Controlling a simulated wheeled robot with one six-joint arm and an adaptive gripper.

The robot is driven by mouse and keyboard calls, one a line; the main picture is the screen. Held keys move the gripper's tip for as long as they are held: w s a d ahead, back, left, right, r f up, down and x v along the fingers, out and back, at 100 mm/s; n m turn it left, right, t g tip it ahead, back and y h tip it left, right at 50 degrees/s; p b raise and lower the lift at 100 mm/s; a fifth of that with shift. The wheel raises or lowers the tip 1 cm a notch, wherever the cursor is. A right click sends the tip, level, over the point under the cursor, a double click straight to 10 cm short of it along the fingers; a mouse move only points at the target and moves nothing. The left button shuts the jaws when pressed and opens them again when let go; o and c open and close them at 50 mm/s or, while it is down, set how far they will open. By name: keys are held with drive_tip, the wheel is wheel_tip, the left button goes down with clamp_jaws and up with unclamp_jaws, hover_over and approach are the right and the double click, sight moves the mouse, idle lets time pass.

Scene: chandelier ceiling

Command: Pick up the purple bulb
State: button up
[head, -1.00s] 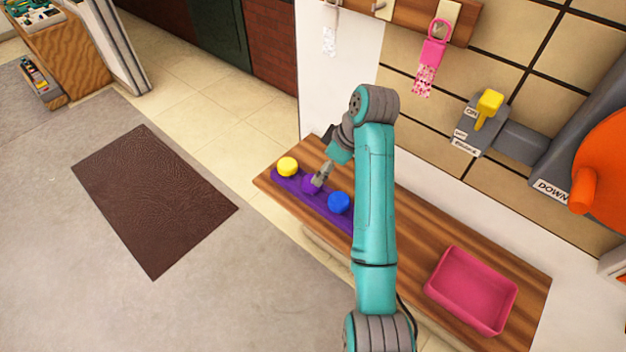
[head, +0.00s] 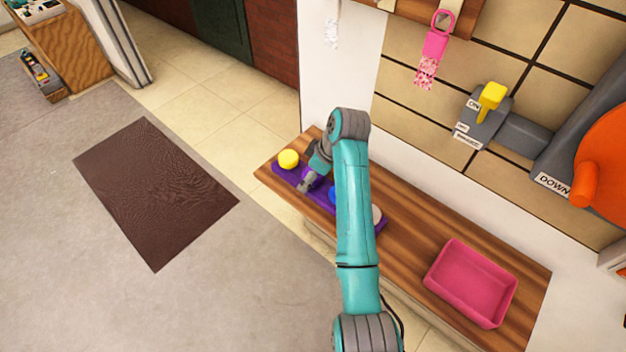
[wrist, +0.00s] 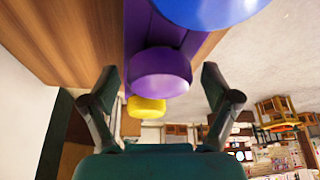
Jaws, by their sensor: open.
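The purple bulb (wrist: 160,73) sits on a purple strip (wrist: 148,22) on the wooden counter. In the wrist view it lies ahead of my gripper (wrist: 158,80), between the two open fingers, and I see no contact with them. In the head view the purple bulb (head: 312,179) is partly hidden by my gripper (head: 304,186). The yellow bulb (head: 288,159) is beside it on the left. The blue bulb (head: 332,195) is on its right, mostly hidden by my arm.
A whitish bulb (head: 376,215) stands at the right end of the strip. A pink tray (head: 470,284) is on the right of the wooden counter (head: 410,238). A lever box (head: 487,118) and a large orange wheel (head: 604,170) are at the wall. Open floor lies left.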

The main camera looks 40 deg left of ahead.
drive_tip(key=c, duration=1.2)
drive_tip(key=shift+c, duration=0.3)
